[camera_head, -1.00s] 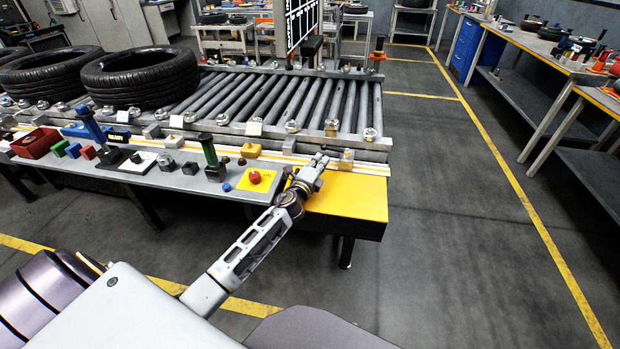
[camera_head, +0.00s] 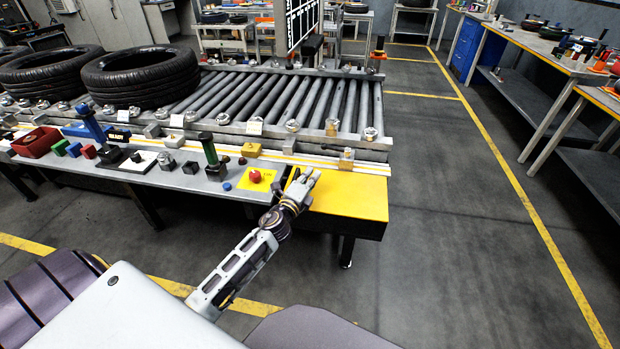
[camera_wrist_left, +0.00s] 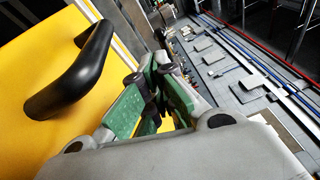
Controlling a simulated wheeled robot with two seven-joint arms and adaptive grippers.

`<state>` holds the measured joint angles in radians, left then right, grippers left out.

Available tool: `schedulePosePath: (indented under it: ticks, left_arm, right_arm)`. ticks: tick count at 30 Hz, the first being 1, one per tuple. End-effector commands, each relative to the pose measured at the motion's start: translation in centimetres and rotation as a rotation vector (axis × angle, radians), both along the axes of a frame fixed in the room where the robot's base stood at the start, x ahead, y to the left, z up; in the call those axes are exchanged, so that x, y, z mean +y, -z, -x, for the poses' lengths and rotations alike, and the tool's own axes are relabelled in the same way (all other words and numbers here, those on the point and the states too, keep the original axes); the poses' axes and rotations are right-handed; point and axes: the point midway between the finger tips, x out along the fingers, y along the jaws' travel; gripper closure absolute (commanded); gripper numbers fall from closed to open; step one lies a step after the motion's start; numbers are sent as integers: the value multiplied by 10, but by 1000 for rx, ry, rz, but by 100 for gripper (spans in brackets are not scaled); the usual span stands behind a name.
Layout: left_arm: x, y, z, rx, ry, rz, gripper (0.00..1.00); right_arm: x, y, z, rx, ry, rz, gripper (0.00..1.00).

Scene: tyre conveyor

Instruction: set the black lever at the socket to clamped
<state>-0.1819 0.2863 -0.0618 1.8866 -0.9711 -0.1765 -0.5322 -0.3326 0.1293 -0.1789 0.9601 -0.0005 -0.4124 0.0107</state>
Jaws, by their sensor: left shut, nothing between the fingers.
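A thick black curved bar (camera_wrist_left: 75,80) stands on a yellow surface (camera_wrist_left: 30,50) at the left of the left wrist view. It looks like a lever or handle, but I cannot tell its setting. I cannot make it out in the head view. My left gripper (camera_head: 308,176) is over the left part of the yellow end plate (camera_head: 355,197), at the near right corner of the conveyor. Its green-padded fingers (camera_wrist_left: 152,105) are shut and empty, to the right of the black bar and apart from it in the picture. My right gripper is not in view.
A red button (camera_head: 255,176) on a yellow plate sits left of the gripper. A green upright handle (camera_head: 209,150) and a blue one (camera_head: 90,122) stand farther left. Two tyres (camera_head: 140,77) lie on the rollers. The floor to the right (camera_head: 440,220) is clear.

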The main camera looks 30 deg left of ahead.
Motion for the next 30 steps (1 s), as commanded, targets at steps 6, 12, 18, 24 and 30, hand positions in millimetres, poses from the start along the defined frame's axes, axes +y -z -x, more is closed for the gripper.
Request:
schedulePosePath:
  ticks: [6,12,18,24,30]
  left_arm:
    - [-1,0,9,0,0,1,100]
    - [0,0,10,0,0,1,100]
    - [0,1,10,0,0,1,100]
    - [0,1,10,1,0,1,100]
    - [0,1,10,1,0,1,100]
  right_arm:
    - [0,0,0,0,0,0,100]
    - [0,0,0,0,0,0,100]
    - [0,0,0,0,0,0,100]
    - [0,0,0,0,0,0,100]
    - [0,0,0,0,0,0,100]
